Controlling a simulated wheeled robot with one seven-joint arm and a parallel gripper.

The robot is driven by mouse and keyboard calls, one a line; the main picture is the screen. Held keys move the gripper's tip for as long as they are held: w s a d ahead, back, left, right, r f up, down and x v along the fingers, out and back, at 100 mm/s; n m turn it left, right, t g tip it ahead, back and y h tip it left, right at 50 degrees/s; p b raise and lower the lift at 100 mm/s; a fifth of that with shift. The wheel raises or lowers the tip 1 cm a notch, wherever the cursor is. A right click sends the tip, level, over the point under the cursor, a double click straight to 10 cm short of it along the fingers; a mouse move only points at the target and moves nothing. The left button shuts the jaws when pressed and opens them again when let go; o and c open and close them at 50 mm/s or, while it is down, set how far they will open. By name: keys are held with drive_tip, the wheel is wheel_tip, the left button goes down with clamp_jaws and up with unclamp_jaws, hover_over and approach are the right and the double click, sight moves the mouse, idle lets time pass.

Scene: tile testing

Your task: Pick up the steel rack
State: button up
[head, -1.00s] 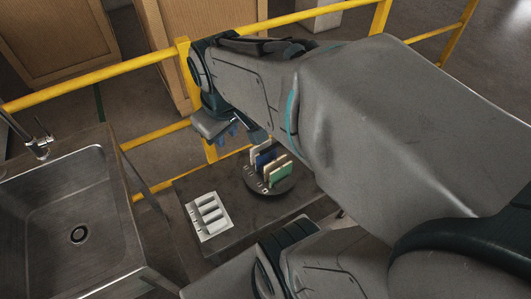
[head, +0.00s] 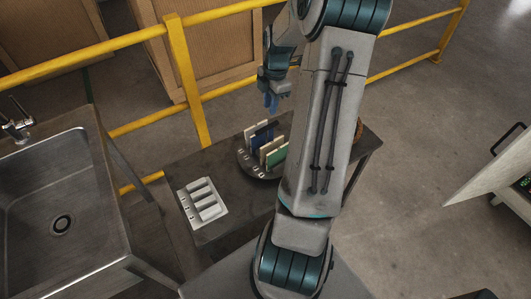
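A round dark grey rack (head: 246,165), which looks like the steel rack, stands on the dark table. It holds several thin tiles (head: 268,150) upright, in cream, blue and green. My arm covers the area just right of it. My gripper (head: 271,101) has blue fingertips and hangs above and behind the rack in the picture, apart from it. The fingers are small here, and I cannot tell how far apart they are. No held thing shows between them.
A pale tray (head: 189,213) with several white blocks lies left of the rack on the table (head: 240,218). A sink (head: 40,200) stands to the left. A yellow railing (head: 186,75) runs behind. A white cart (head: 512,175) is at the far right.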

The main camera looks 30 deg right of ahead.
sight(267, 128)
drive_tip(key=f, duration=0.4)
drive_tip(key=a+f, duration=0.1)
drive_tip(key=f, duration=0.9)
drive_tip(key=shift+a, duration=0.2)
clamp_jaws()
drive_tip(key=shift+w+r, duration=0.1)
idle(0.8)
